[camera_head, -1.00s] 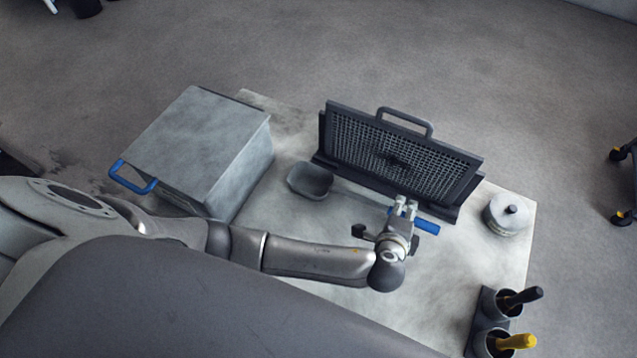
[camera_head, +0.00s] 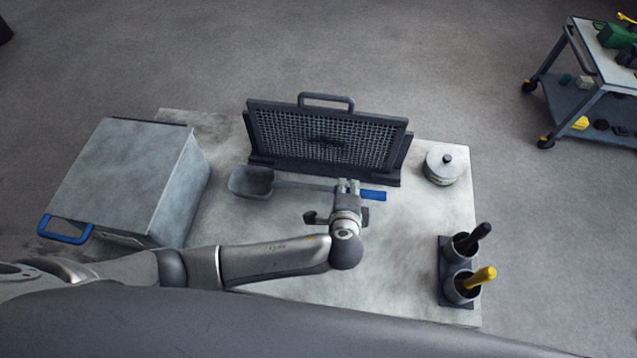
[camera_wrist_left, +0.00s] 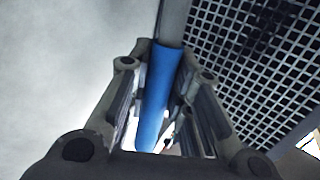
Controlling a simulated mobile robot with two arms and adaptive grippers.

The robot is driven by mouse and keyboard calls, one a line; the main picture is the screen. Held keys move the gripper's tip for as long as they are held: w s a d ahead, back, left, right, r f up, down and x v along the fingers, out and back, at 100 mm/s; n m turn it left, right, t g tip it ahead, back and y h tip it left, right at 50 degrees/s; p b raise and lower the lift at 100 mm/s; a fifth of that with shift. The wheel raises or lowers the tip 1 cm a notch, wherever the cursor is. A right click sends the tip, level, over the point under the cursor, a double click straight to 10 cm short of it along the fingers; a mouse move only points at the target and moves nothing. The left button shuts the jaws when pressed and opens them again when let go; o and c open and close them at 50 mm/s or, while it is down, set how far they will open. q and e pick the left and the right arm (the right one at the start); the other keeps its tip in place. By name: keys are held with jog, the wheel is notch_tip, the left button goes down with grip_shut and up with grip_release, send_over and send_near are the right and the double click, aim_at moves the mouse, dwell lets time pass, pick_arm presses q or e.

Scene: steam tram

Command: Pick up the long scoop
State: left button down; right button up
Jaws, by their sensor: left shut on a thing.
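The long scoop (camera_head: 251,182) has a grey bowl at the left, a thin grey shaft and a blue handle at the right end. It lies across the table in front of the mesh screen in the head view. My left gripper (camera_head: 347,187) is shut on the scoop near the blue handle. In the left wrist view the blue handle (camera_wrist_left: 156,95) runs between the two fingers. I cannot tell whether the scoop touches the table. My right gripper is not in view.
A dark mesh screen (camera_head: 325,137) stands right behind the scoop. A grey box (camera_head: 130,180) with a blue handle is at the left. A lidded round pot (camera_head: 444,168) and a holder with two cups (camera_head: 447,290) stand at the right. A cart (camera_head: 592,100) is beyond the table.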

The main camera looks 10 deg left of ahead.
pick_arm(q)
jog(key=shift+r+p, duration=0.4)
jog(key=shift+r, duration=0.1)
notch_tip(320, 180, up, 3)
jog(key=p, duration=0.3)
jog(key=shift+f, duration=0.1)
jog(key=a+p+v, duration=0.2)
jog(key=p+v, duration=0.5)
jog(key=v, duration=0.9)
jog(key=shift+s+a+p, duration=0.2)
jog(key=shift+a+p, duration=0.15)
jog(key=shift+a, duration=0.05)
